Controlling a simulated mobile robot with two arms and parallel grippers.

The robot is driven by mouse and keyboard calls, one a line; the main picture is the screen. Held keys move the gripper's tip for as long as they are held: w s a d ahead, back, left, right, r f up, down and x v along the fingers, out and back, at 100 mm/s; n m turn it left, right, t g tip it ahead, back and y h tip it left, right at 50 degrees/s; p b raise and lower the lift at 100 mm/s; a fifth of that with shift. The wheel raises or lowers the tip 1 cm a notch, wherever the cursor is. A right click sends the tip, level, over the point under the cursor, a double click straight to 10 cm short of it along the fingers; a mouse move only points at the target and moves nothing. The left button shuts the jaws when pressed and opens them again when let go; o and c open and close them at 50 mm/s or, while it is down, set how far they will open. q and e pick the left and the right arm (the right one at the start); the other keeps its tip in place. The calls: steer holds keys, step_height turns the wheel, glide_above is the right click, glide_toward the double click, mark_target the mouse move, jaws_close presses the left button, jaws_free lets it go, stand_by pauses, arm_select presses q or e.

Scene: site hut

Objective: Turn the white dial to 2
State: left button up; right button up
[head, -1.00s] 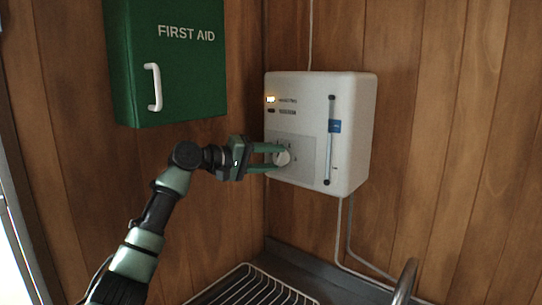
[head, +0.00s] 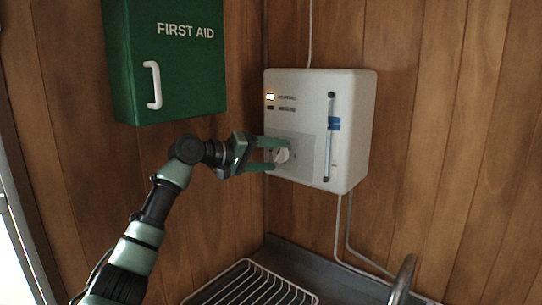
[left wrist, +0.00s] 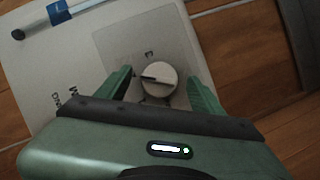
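The white dial (head: 281,155) sits on a grey panel low on the front of a white wall unit (head: 304,88). It also shows in the left wrist view (left wrist: 160,82), with a dark pointer mark toward the picture's left. A small mark stands above it there, too small to read for sure. My left gripper (head: 276,154) is open at the panel, one finger above and one below the dial. In the left wrist view my fingers (left wrist: 160,92) stand either side of the dial with gaps. My right gripper is in neither view.
A green first aid cabinet (head: 178,75) with a white handle hangs at upper left, above my left arm. A blue slider (head: 334,124) is on the unit's right side. Below are a wire dish rack (head: 252,282) and a tap (head: 403,277).

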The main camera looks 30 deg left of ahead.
arm_select(q)
steer(key=shift+s+a, duration=0.15)
steer(key=shift+s, duration=0.1)
steer(key=b+v, duration=0.3)
steer(key=v, duration=0.4)
steer(key=shift+b, duration=0.3)
steer(key=shift+s, duration=0.1)
